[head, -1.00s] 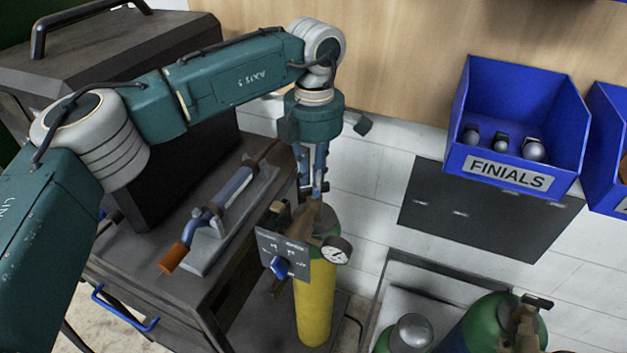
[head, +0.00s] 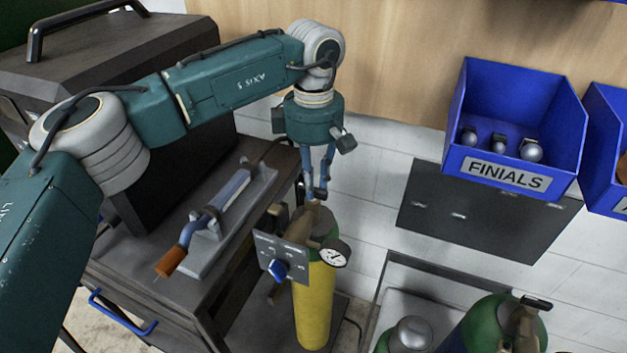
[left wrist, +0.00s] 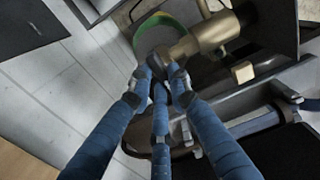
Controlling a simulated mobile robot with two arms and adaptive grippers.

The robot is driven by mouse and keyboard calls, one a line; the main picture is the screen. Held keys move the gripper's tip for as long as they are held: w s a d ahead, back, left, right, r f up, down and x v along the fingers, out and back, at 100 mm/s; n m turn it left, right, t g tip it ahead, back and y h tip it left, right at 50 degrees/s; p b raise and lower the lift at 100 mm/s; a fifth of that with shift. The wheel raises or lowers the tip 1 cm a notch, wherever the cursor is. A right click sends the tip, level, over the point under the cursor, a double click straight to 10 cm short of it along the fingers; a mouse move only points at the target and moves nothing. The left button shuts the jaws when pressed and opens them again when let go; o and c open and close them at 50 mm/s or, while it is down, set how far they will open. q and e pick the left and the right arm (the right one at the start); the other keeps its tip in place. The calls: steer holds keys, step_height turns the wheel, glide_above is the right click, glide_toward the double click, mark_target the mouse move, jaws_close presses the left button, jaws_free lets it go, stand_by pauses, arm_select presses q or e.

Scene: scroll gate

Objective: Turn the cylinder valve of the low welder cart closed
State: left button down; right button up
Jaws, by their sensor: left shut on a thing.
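The welder cart (head: 215,300) is dark, with a yellow gas cylinder (head: 314,300) with a green shoulder at its right end. A brass valve body (head: 298,228) sits on the cylinder top, beside a round gauge (head: 334,253) and a grey plate with a blue knob (head: 278,271). My left gripper (head: 318,192) points down over the top of the valve. In the left wrist view, its blue fingers (left wrist: 160,78) close together on a small dark valve knob at the end of the brass body (left wrist: 205,38). The fingers mostly hide the knob. My right gripper is out of view.
A torch with an orange end (head: 171,262) lies in a grey holder on the cart, left of the cylinder. Blue bins, one labelled FINIALS (head: 508,177), hang on the wall at right. More cylinders (head: 480,325) stand at lower right.

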arm_select(q)
steer(key=shift+w+r, duration=0.2)
steer(key=shift+r, duration=0.05)
steer(key=c, duration=1.7)
jaws_free()
steer(key=shift+c, duration=0.2)
steer(key=shift+o, duration=0.6)
steer(key=shift+s+f, duration=0.1)
step_height(320, 180, up, 12)
steer(key=shift+s+f, duration=0.1)
